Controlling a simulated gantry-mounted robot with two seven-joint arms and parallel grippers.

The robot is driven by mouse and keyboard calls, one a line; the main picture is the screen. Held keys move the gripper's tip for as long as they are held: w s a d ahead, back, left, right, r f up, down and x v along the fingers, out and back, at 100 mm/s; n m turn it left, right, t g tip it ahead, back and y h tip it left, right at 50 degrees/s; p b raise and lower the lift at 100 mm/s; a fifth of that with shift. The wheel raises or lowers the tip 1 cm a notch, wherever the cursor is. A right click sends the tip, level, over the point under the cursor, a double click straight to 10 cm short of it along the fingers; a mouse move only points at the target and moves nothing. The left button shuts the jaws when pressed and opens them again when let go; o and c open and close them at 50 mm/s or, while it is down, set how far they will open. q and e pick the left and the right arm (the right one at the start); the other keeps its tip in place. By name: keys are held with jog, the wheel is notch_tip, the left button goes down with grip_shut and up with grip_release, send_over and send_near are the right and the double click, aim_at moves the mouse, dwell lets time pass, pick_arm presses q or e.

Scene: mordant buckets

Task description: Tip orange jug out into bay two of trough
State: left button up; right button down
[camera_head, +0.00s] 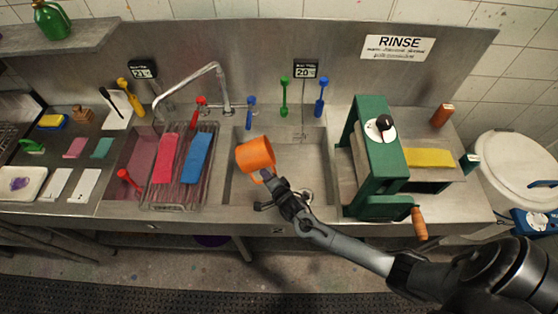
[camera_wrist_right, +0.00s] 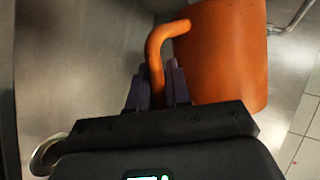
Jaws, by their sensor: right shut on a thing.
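The orange jug (camera_head: 255,154) is held above the right-hand basin (camera_head: 306,163) of the steel trough, near that basin's left side. It leans over in the head view; I cannot see liquid leaving it. My right gripper (camera_head: 267,180) is shut on the jug's handle, which also shows between the fingers (camera_wrist_right: 158,88) in the right wrist view. The jug's body (camera_wrist_right: 222,55) is right of the fingers there. The left-hand basin (camera_head: 130,172) holds a wire rack with red and blue cloths. No bay numbers are readable. My left gripper does not show.
A faucet (camera_head: 219,75) arches over the left-hand basin. A green press (camera_head: 378,155) with a wooden handle (camera_head: 418,223) stands right of the right-hand basin. Brushes hang on the back wall. A drain ring (camera_head: 306,196) shows in the basin floor, which is otherwise bare.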

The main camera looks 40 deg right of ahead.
aim_at(259, 167)
jog(key=r+n+g+h+p, duration=0.1)
jog(key=n+h, duration=0.1)
jog(key=a+r+n+g+h+p, duration=0.1)
jog(key=r+n+g+h+p, duration=0.1)
jog(key=w+a+r+n+g+h+p, duration=0.1)
jog(key=n+h+p, duration=0.1)
jog(key=h, duration=0.1)
jog(key=shift+r+n+g, duration=0.3)
jog(key=shift+g, duration=0.1)
jog(key=shift+w+a+r+n+h, duration=0.15)
jog(key=shift+a+r+n+h, duration=0.25)
jog(key=shift+r+h, duration=0.1)
